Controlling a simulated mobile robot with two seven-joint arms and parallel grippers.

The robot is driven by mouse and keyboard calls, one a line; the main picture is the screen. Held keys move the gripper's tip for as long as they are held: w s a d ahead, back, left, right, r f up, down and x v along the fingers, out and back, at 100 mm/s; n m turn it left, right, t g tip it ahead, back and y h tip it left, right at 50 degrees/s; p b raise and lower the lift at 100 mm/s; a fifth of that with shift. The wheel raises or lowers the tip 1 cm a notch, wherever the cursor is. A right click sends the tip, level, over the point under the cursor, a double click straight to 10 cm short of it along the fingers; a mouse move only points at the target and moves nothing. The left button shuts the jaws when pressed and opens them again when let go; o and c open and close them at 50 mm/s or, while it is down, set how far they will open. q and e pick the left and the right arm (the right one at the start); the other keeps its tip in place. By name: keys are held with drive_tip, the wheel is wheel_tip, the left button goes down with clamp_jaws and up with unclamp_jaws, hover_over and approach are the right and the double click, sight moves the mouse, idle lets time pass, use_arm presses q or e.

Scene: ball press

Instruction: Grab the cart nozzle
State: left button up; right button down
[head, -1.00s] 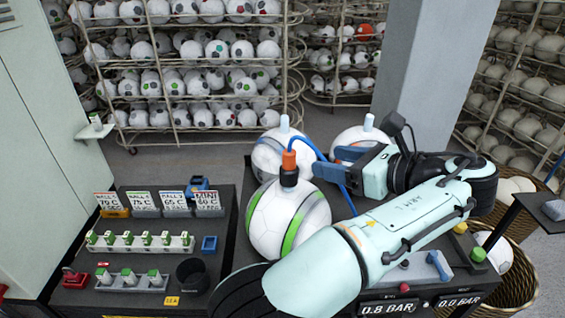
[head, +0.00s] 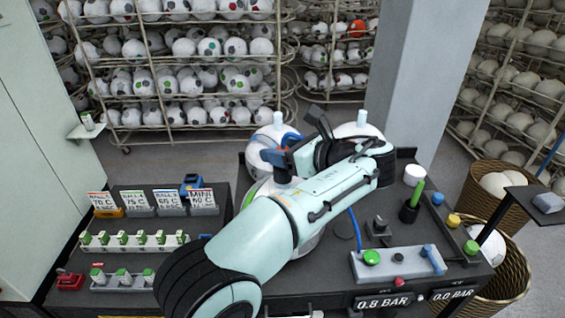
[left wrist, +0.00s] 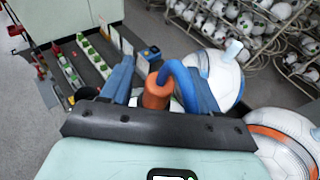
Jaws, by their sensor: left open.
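The cart nozzle, an orange cylinder (left wrist: 156,92) with a blue hose (left wrist: 197,85), shows in the left wrist view. In the head view it is mostly hidden behind my left gripper. Below it, the white ball with green stripes (head: 256,190) is largely covered by my arm. My left gripper (head: 280,152) is open, with its blue fingers at the nozzle. In the left wrist view one finger is left of the nozzle; the hose overlaps the other side, so contact cannot be told. My right gripper is not in view.
Two more balls stand behind, including one with an orange band (left wrist: 285,135). A panel with a green button (head: 371,258) and a blue lever (head: 432,259) is at the front right. Label cards (head: 170,200) and green-topped pieces (head: 140,238) are at the left.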

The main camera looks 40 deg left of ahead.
use_arm(q)
drive_tip(key=c, duration=1.1)
drive_tip(key=shift+r, duration=0.1)
